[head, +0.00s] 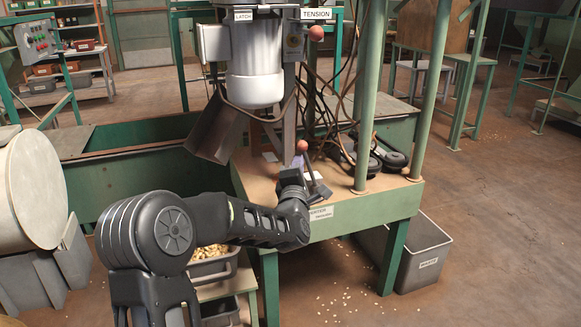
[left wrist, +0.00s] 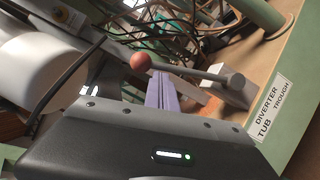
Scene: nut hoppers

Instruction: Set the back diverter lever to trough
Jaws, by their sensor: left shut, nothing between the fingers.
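The diverter lever (head: 309,166) has a red ball knob and a thin grey shaft on the green bench, behind a white label (head: 321,213). Its shaft leans to the left from its pivot in the head view. In the left wrist view the lever (left wrist: 190,72) crosses the middle, and the label (left wrist: 270,110) reads DIVERTER, TUB, TROUGH. My left gripper (head: 297,164) is shut and empty, just left of the lever shaft, below the knob. Its lilac fingers (left wrist: 160,90) show close to the shaft in the wrist view; whether they touch is unclear. My right gripper is out of view.
A white and grey hopper (head: 255,75) with a metal chute (head: 213,128) stands above the lever. LATCH and TENSION labels and another red knob (head: 316,33) are higher up. Cables (head: 335,120) and green posts (head: 372,95) crowd the right. A grey bin (head: 428,262) stands on the floor.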

